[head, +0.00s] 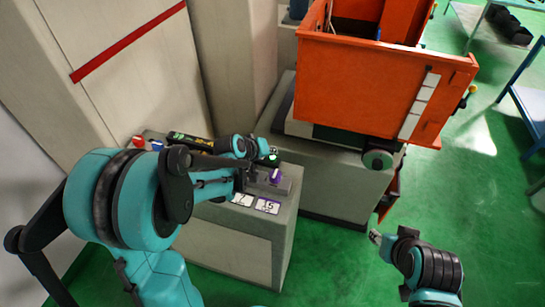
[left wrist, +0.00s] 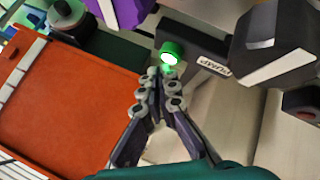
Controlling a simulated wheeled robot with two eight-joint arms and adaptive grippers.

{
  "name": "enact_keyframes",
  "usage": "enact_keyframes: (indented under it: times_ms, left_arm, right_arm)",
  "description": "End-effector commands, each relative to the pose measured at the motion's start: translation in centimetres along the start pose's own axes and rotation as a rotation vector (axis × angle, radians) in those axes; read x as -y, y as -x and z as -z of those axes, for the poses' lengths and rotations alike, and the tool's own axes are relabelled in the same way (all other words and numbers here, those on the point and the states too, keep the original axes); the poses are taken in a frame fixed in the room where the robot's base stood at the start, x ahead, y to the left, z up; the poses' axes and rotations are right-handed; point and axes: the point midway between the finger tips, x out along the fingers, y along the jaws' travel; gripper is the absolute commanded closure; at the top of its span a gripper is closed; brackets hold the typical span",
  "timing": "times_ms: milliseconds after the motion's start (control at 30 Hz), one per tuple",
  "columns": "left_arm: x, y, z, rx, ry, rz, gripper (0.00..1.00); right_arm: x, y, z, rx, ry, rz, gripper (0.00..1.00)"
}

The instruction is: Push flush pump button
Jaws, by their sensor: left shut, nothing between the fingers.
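The pump button (left wrist: 172,52) is a green cap with a bright lit face, on a dark box (left wrist: 198,42) whose label reads PUMP. In the head view a small green spot (head: 272,158) shows at the same place, mostly hidden by my left gripper. My left gripper (left wrist: 160,82) is shut and empty, its fingertips just below the lit face in the left wrist view. I cannot tell whether they touch it. In the head view my left gripper (head: 262,150) is over the top of the grey cabinet (head: 235,255). My right gripper (head: 376,237) is low at the right, its fingers too small to read.
An orange machine tank (head: 375,85) stands behind and right of the cabinet. A purple part (head: 276,175) and white labels (head: 266,206) are near the left gripper. A dark box (left wrist: 275,45) is right of the button. Green floor (head: 335,270) is free at the front.

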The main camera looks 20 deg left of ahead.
Motion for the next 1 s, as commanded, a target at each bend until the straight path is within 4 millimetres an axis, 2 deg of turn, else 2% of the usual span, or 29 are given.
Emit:
enact_keyframes:
  times_ms: [267,767,1000]
  left_arm:
    - [-0.4,0.5,0.4,0.0,0.0,0.0,1.0]
    - [-3.0,4.1,3.0,0.0,0.0,0.0,1.0]
    - [-3.0,4.2,3.0,0.0,0.0,0.0,1.0]
  right_arm:
    - [0.0,0.4,0.3,0.0,0.0,0.0,0.6]
    - [0.0,3.6,2.5,0.0,0.0,0.0,0.6]
    - [0.0,3.6,2.5,0.0,0.0,0.0,0.6]
